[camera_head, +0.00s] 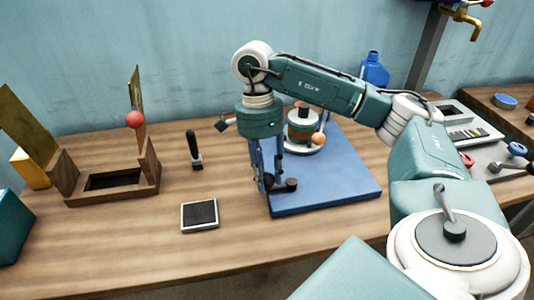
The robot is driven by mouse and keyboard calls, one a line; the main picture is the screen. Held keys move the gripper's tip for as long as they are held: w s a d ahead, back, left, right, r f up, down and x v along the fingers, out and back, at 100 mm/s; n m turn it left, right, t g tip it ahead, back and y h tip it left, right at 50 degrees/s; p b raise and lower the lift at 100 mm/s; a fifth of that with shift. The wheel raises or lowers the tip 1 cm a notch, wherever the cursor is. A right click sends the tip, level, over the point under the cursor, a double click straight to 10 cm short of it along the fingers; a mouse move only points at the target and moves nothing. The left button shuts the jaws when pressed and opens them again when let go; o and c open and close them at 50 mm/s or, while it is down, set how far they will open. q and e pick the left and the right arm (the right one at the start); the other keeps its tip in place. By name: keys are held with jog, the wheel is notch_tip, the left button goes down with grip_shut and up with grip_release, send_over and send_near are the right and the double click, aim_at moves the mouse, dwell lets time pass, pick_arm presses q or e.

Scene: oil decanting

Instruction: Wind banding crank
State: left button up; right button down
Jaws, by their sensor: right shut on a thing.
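My right gripper (268,184) reaches down from above to the left part of the blue board (345,185). Its fingers are shut on a small dark piece low at the board's surface, which looks like the crank's handle; the fingers hide most of it. A dark round knob (291,184) shows just right of the fingertips. Behind the gripper, a green and red drum (301,124) stands on a pale round base, with an orange ball knob (318,138) at its right. The wrist partly hides this device. My left gripper is not in view.
A wooden frame (110,198) with raised brass-coloured plates and a red ball (135,119) stands left. A black-handled tool (194,148) and a small dark-topped tray (200,216) lie between. A blue bottle (374,72) stands behind my right arm.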

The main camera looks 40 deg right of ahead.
jog(key=shift+a, duration=0.2)
jog(key=c, duration=1.5)
grip_release()
jog(key=shift+o, duration=1)
jog(key=shift+a, duration=0.1)
jog(key=shift+r, duration=0.1)
jog(key=shift+r, duration=0.2)
notch_tip(320, 180, up, 11)
jog(key=w, duration=0.2)
jog(key=shift+w+d+r, duration=0.15)
jog(key=shift+d, duration=0.1)
jog(key=shift+r, duration=0.1)
